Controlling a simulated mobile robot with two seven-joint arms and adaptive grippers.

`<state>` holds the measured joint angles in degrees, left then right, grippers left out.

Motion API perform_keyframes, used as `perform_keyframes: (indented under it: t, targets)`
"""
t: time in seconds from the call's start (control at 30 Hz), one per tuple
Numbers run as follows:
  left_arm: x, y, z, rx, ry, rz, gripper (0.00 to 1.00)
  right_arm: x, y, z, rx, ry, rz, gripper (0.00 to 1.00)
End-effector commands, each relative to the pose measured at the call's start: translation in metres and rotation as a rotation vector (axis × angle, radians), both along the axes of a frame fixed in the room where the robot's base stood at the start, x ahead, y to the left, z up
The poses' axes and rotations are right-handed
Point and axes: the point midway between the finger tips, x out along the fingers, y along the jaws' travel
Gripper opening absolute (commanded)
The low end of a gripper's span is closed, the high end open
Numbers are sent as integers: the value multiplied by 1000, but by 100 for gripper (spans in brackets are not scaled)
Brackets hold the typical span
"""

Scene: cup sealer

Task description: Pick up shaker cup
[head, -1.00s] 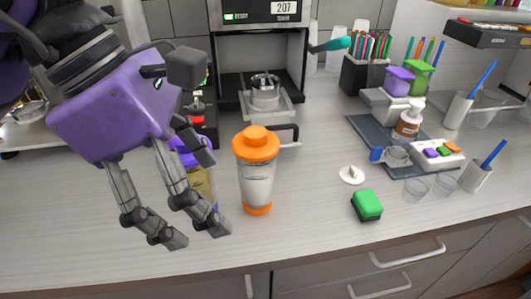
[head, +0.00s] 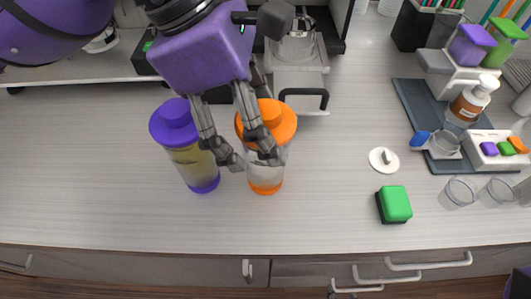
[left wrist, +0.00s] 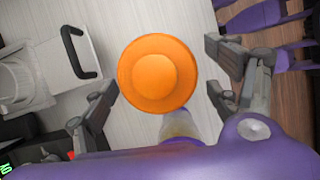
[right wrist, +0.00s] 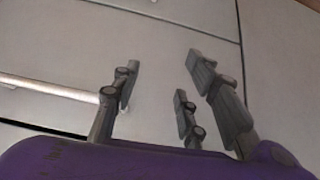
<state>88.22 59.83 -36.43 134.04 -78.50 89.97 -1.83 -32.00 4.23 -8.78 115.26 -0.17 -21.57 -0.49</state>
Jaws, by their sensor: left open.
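A shaker cup with an orange lid and base (head: 267,122) stands upright on the counter. A second shaker cup with a purple lid and base (head: 181,140) stands just left of it. My left gripper (head: 252,164) is open, its fingers pointing down over the orange-lidded cup and partly covering it. In the left wrist view the orange lid (left wrist: 158,74) lies between the spread fingers, with a gap on both sides. My right gripper (right wrist: 158,95) shows in the right wrist view with its fingers apart and nothing between them, in front of pale drawer fronts.
A green sponge (head: 394,204) and a white round piece (head: 384,160) lie to the right. A machine with a black handle (head: 318,93) is behind the cups. A dark mat (head: 408,92) with bottles is at right. The front counter is clear.

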Motion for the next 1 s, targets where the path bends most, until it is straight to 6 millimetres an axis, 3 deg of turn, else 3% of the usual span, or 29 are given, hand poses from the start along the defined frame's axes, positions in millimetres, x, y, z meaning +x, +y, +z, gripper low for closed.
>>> perform_keyframes:
  t: [0.17, 0.43, 1.0]
  targets:
    - [-1, -8, -19, 0, 1, -1, 82, 4, 0, 4, 1, -12, 0, 40]
    - [-1, -10, -22, -1, -1, 0, 82, 5, 0, 5, 1, -13, 0, 40]
    - [-1, -9, -22, 0, -1, 0, 7, 4, 0, 4, 0, -10, 0, 40]
